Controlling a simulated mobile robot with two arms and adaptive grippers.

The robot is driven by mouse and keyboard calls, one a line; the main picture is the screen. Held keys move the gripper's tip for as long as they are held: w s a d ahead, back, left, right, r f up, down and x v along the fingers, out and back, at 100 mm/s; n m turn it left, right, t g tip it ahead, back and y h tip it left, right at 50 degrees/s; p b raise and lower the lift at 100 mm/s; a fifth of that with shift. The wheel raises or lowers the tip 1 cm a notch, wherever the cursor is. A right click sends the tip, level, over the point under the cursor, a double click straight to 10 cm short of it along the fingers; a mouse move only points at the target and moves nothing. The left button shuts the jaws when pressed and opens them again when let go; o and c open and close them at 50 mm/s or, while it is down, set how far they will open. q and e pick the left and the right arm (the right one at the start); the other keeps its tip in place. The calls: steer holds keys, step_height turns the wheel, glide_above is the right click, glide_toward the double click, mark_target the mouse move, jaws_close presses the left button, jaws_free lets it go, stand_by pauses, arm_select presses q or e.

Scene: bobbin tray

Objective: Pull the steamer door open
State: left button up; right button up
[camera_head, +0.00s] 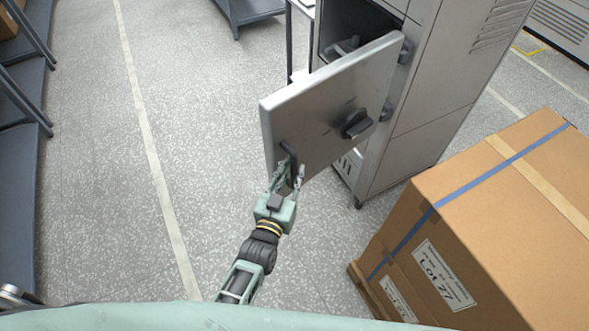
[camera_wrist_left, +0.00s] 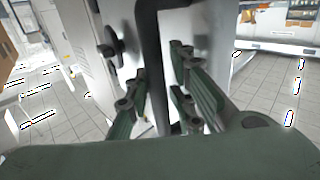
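The steamer door (camera_head: 325,100) is a light grey metal slab that stands swung out from its cabinet (camera_head: 440,75), hinged on the right. Its dark bar handle (camera_head: 289,155) is near the free left edge. My left gripper (camera_head: 291,176) is at the lower part of this handle, one finger on each side. In the left wrist view, the handle (camera_wrist_left: 151,50) runs upright between the green fingers of the left gripper (camera_wrist_left: 158,95), with narrow gaps seeming to show beside it. A dark latch knob (camera_head: 357,124) sits on the door face. My right gripper is out of view.
A large cardboard box (camera_head: 500,210) with blue tape stands at the right, close to the cabinet. Dark shelving (camera_head: 20,170) runs along the left edge. The speckled floor (camera_head: 110,190) left of the door is clear.

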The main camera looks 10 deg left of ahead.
arm_select(q)
steer(key=shift+o, duration=1.1)
steer(key=shift+r, duration=0.3)
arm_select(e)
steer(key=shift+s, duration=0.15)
arm_select(q)
steer(key=shift+w+d, duration=0.1)
steer(key=shift+d, duration=0.05)
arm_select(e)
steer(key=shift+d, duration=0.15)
arm_select(q)
steer(key=v, duration=1.2)
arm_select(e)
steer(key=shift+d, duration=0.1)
arm_select(q)
steer(key=shift+f, duration=0.1)
